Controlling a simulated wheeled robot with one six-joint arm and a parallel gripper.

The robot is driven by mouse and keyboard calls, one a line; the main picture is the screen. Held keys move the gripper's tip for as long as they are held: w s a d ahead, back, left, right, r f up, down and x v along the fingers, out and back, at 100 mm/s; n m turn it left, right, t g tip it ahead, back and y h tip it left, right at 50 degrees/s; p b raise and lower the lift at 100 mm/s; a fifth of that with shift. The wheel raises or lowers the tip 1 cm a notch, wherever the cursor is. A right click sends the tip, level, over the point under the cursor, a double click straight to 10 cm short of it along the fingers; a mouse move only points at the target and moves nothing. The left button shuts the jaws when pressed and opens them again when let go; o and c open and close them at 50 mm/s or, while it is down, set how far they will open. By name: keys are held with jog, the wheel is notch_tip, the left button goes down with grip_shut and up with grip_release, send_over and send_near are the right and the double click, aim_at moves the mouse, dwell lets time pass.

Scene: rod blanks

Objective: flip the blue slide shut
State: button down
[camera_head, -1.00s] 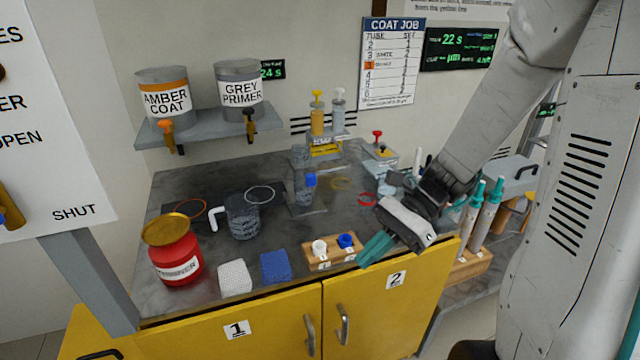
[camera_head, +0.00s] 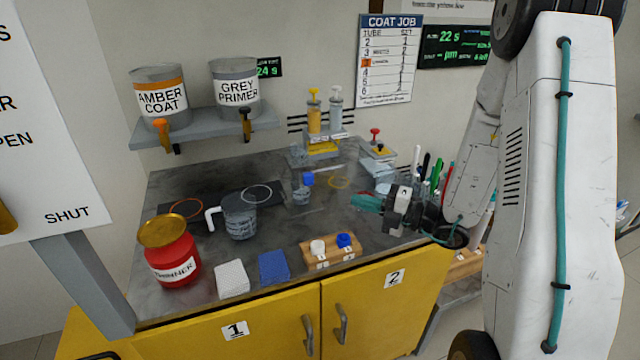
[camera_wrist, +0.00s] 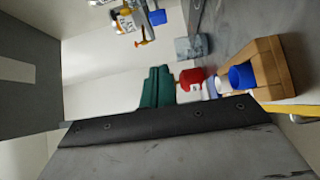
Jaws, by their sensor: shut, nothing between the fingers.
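A small blue part (camera_head: 308,180), which looks like the slide, sits on a grey cup-like fitting towards the back middle of the bench. I cannot tell whether it stands open or shut. A blue part also shows at the top of the wrist view (camera_wrist: 157,17). My gripper (camera_head: 360,202) is shut and empty, with teal fingers pointing left over the bench. It is to the right of the blue part and apart from it. The teal fingers also show together in the wrist view (camera_wrist: 157,88).
A wooden block (camera_head: 330,256) with white and blue caps stands at the front. A clear jug (camera_head: 240,216), a red thinner can (camera_head: 172,256) and white and blue sponges (camera_head: 273,266) are to the left. Pump bottles (camera_head: 314,112) stand behind. The bench between gripper and blue part looks mostly clear.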

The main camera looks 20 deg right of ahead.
aim_at(313, 176)
jog(key=w+d+x, duration=0.2)
jog(key=x, duration=1)
jog(key=shift+w+a, duration=0.25)
jog(key=shift+a, duration=0.05)
jog(key=shift+w, duration=1.7)
